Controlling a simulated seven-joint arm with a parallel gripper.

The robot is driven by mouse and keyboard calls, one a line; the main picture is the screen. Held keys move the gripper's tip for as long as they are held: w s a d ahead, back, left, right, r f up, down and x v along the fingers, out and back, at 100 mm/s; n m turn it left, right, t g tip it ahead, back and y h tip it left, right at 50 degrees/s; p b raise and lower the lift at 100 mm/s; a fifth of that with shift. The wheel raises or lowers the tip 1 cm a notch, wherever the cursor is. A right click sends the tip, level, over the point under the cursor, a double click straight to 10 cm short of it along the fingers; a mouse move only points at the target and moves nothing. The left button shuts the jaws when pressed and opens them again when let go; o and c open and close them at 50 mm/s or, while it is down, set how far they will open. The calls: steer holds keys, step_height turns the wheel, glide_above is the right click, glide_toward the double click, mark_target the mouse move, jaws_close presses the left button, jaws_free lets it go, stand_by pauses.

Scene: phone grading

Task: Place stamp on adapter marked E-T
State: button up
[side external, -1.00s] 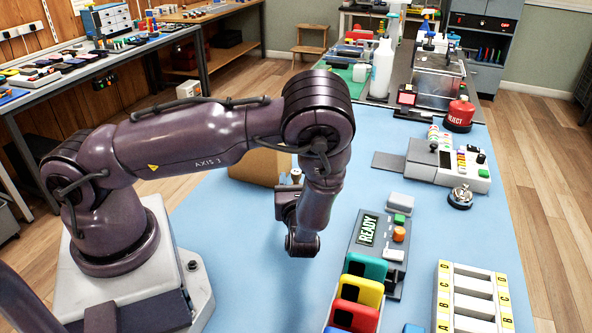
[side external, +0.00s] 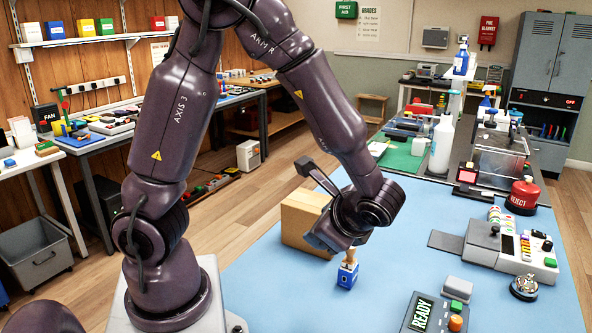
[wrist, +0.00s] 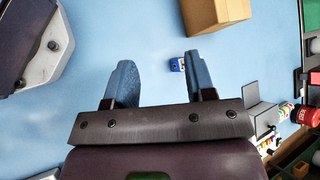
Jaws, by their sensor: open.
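A small blue block with a wooden handle, which looks like the stamp (side external: 347,276), stands upright on the blue mat (side external: 275,285) in the side view. My gripper's hand is just above it there; its fingertips are hard to make out. In the wrist view my gripper (wrist: 158,60) is open, with its two blue-grey fingers apart. The blue block (wrist: 177,64) shows there between the fingertips, close to the right finger and not gripped. I cannot tell the depth between them. No adapter marked E-T can be made out.
A cardboard box (side external: 297,222) stands just behind the stamp. A device reading READY (side external: 421,312), a control panel (side external: 508,245), a bell (side external: 524,288) and a red REJECT button (side external: 522,196) are to the right. The mat in front of the stamp is clear.

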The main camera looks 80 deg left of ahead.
steer(key=s+d+r+n+t+h, duration=0.2)
steer(key=s+r+n+t+h, duration=0.1)
steer(key=r, duration=0.4)
steer(key=s+d+r+n+t+h, duration=0.2)
steer(key=s+r+n+t+h, duration=0.1)
steer(key=r+n+t+h, duration=0.1)
step_height(320, 180, up, 3)
steer(key=shift+s+d+f+n+t+h, duration=0.1)
steer(key=shift+s+d+n+t+h, duration=0.3)
steer(key=shift+n+h, duration=0.6)
